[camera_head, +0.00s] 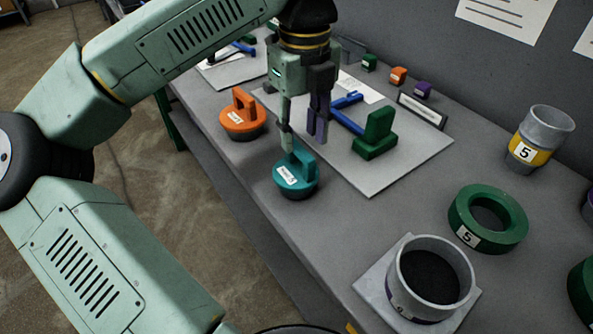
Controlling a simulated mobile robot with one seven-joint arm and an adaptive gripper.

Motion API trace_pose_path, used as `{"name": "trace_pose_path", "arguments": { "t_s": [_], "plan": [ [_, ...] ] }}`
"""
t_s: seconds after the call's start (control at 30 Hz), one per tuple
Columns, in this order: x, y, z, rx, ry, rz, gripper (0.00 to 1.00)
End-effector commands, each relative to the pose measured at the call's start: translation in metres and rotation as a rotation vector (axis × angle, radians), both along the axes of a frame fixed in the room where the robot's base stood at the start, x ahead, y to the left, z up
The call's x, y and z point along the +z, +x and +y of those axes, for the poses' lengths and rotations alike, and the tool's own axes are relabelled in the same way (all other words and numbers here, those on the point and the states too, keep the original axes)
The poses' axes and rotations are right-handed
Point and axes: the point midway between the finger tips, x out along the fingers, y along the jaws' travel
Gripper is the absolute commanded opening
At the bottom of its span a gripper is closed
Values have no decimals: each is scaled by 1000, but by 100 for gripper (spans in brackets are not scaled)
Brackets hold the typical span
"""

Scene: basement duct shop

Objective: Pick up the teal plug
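The teal plug (297,180) is a round disc with an upright handle and a white label. It stands on the grey bench near its front edge. My gripper (303,144) points down just above the plug, with a gap between its two fingers. The left fingertip overlaps the top of the plug's handle in the picture; I cannot tell whether it touches. The right fingertip appears above and to the right of the handle. Nothing is seen held between the fingers.
An orange plug (241,118) stands left of the teal one. A green block-shaped piece (376,136) and a blue tool (346,122) lie on a light sheet (372,181). A green ring (461,207), an open grey collar (403,279) and a grey cylinder (548,122) stand to the right.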

Motion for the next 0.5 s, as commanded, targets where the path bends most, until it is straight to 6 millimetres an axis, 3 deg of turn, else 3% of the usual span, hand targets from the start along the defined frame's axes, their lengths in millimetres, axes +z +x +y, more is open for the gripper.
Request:
{"name": "trace_pose_path", "arguments": {
  "t_s": [0.3,0.5],
  "plan": [
    [-41,-1,4,-1,-3,3,37],
    [-50,-1,4,-1,-2,1,37]
  ]
}}
